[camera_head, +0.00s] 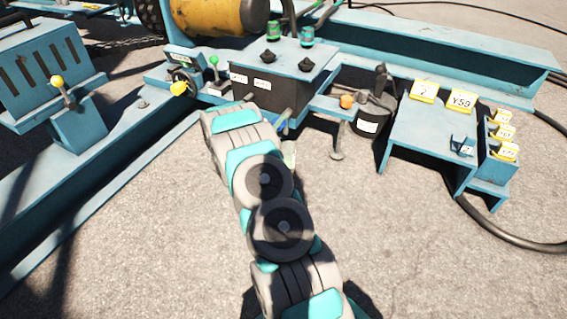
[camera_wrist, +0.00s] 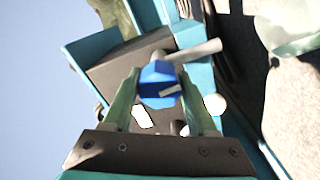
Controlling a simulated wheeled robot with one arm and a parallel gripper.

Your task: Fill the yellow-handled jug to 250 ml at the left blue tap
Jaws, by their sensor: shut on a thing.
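My gripper (camera_wrist: 159,75) is shut on a blue tap handle (camera_wrist: 158,88) in the wrist view, with a green finger on each side of it. A pale spout (camera_wrist: 196,51) sticks out beside the handle. A translucent, pale green vessel (camera_wrist: 290,35), probably the jug, is cut off at the top right of the wrist view, apart from my fingers. Its yellow handle and any water level are not visible. In the head view a small pale translucent patch (camera_head: 289,154) shows beside my arm. My arm hides the gripper and the tap there.
The dark-fronted tank (camera_head: 275,92) with white labels stands on the blue frame. A yellow knob (camera_head: 180,88) is to its left. A black pot (camera_head: 371,122) and a blue table (camera_head: 428,128) with yellow-edged cards are to its right.

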